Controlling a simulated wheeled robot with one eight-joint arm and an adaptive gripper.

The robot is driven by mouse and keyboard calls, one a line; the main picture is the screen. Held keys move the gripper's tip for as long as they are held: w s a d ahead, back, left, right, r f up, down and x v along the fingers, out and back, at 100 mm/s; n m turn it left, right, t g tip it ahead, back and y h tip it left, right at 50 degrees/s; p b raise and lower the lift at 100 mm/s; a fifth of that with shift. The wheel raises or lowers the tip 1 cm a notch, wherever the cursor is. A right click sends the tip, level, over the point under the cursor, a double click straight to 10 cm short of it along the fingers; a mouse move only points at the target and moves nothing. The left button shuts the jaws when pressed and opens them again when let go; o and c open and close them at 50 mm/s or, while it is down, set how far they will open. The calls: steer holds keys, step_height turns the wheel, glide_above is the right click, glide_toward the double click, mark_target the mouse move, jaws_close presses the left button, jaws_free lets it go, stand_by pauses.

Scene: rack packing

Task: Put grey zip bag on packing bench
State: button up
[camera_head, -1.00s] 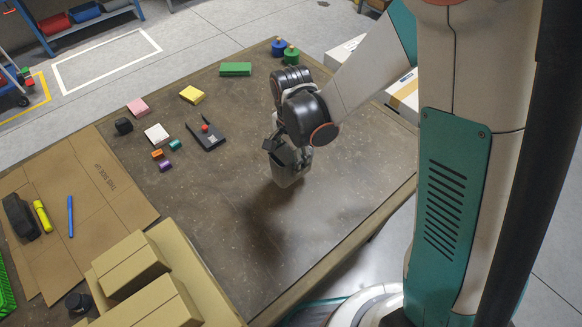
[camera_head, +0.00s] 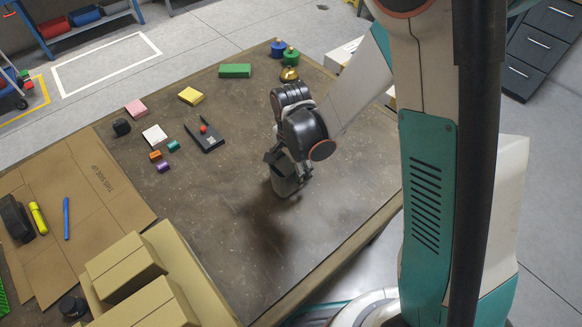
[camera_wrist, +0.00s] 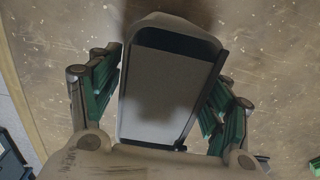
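The grey zip bag (camera_head: 287,185) is a boxy pouch with a dark top edge. My gripper (camera_head: 284,163) is over the bench and points down, with the bag between its fingers. In the wrist view the bag (camera_wrist: 162,95) fills the middle, with green-padded fingers close against both sides. The bag is at or just above the surface of the brown packing bench (camera_head: 225,245); I cannot tell whether it touches. A dark shadow lies on the bench in front of it.
The bench is clear around the bag. A black stand with a red ball (camera_head: 204,136), coloured blocks and notes lie to the left. Cardboard boxes (camera_head: 125,265) stand at the front left. A green block (camera_head: 235,70), a gold bell (camera_head: 289,75) and knobbed weights (camera_head: 291,57) are at the back.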

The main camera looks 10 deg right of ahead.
step_height(320, 180, up, 12)
steer(key=p, duration=0.4)
steer(key=shift+r, duration=0.15)
stand_by(0.4)
